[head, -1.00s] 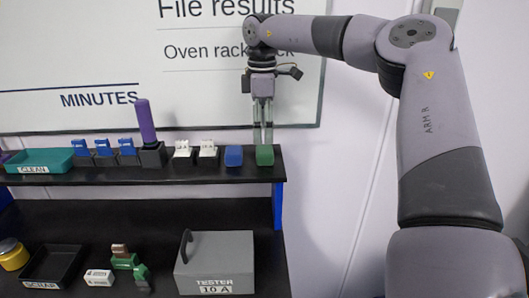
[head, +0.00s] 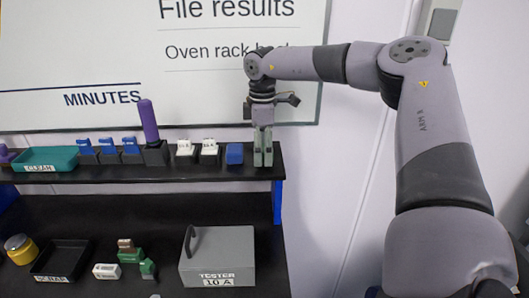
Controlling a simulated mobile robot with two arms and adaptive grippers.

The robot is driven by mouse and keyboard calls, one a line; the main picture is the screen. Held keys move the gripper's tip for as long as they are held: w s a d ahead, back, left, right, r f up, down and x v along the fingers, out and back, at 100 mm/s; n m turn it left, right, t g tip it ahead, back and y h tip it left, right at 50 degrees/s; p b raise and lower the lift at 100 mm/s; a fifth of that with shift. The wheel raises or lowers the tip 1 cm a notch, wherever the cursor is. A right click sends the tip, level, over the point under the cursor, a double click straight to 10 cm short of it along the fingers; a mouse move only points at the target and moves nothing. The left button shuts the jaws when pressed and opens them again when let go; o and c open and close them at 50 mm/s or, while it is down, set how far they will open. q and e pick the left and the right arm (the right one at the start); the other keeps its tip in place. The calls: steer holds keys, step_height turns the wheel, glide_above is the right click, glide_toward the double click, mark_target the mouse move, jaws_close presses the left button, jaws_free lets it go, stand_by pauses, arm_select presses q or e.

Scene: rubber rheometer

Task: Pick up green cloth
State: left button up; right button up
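The green cloth (head: 263,158) is at the right end of the upper black shelf (head: 200,176), mostly hidden by my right gripper. My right gripper (head: 263,161) points straight down, with its fingers at the cloth's place and reaching to about shelf height. A little green shows between and around the fingers. I cannot tell whether they are closed on the cloth or only around it. My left gripper is not in view.
Below are a grey tester box (head: 222,255) and a black scrap tray (head: 62,258).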

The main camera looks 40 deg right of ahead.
steer(key=c, duration=0.8)
steer(key=shift+c, duration=0.2)
steer(key=shift+r, duration=0.1)
step_height(320, 180, up, 10)
steer(key=b, duration=0.3)
step_height(320, 180, up, 9)
glide_above(262, 147)
steer(key=shift+s+r+p, duration=0.1)
steer(key=shift+r+p, duration=0.25)
steer(key=shift+r, duration=0.05)
steer(key=o, duration=0.4)
steer(key=c, duration=0.5)
